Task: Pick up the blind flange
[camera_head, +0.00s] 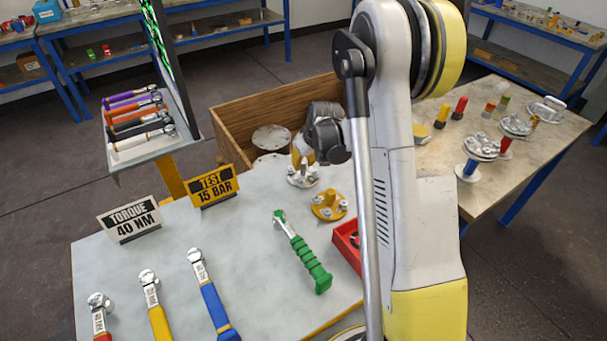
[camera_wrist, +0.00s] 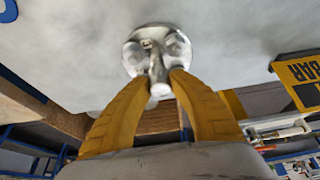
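The blind flange appears to be the silver round flange (camera_head: 302,178) with a central post and lugs or bolts around it, at the table's back edge in the head view. In the wrist view the silver flange (camera_wrist: 140,54) is at top centre, its post pointing toward me. My gripper (camera_head: 302,160) is directly above it, pointing down. In the wrist view the yellow fingertips of my gripper (camera_wrist: 162,80) lie on both sides of the post, with no clear gap. The flange looks level, on or very near the tabletop; I cannot tell which.
A yellow flange (camera_head: 328,206) stands close in front, beside a red bin (camera_head: 348,243) and a green-handled wrench (camera_head: 305,258). A wooden crate (camera_head: 232,116) with discs is behind. Signs (camera_head: 213,187) and several wrenches occupy the left; the table's middle is clear.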

